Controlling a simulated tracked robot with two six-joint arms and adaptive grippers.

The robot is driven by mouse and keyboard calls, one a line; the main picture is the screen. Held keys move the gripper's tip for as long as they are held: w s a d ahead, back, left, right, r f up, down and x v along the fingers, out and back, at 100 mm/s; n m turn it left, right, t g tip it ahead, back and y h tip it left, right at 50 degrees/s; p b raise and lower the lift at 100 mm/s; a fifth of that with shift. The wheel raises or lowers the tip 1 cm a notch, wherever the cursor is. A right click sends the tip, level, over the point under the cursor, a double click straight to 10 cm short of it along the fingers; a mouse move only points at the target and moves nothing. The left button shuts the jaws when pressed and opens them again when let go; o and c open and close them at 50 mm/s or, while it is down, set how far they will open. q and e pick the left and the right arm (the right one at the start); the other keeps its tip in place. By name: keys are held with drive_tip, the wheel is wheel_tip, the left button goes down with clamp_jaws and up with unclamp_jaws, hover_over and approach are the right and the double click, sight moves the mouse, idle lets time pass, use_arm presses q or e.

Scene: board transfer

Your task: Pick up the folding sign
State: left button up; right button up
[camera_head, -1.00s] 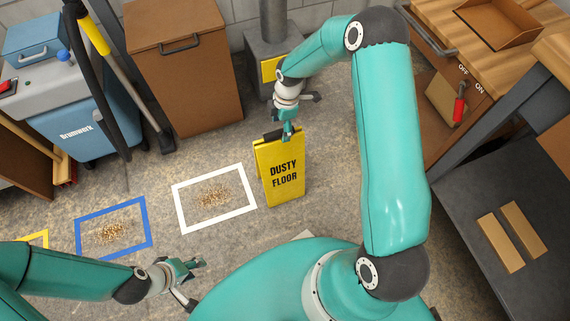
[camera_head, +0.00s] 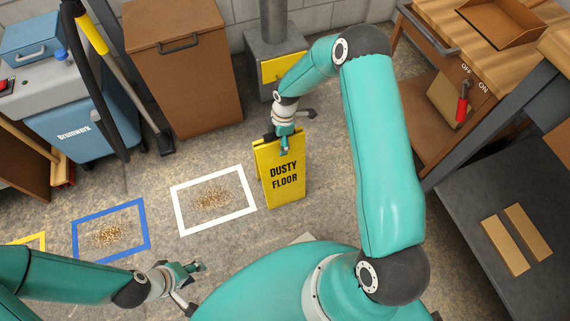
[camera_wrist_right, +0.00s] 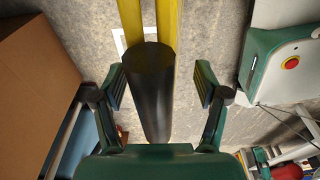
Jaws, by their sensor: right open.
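The yellow folding sign (camera_head: 284,178) reads "DUSTY FLOOR" and stands upright on the floor in the head view. My right gripper (camera_head: 285,146) is at its top edge, fingers pointing down. In the right wrist view, the sign's black top handle (camera_wrist_right: 152,95) lies between the two spread fingers of my right gripper (camera_wrist_right: 164,88), with gaps on both sides. The sign's yellow legs (camera_wrist_right: 166,20) run beyond it. My left gripper (camera_head: 194,284) is low in the head view, away from the sign, with its fingers apart and empty.
A white floor frame (camera_head: 251,207) with debris lies left of the sign, and a blue frame (camera_head: 148,225) further left. A brown bin (camera_head: 188,80) and a grey post (camera_head: 270,40) stand behind. A dark bench (camera_head: 480,190) is at right.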

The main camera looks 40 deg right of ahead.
drive_tip(key=shift+f, duration=0.25)
idle(0.5)
clamp_jaws()
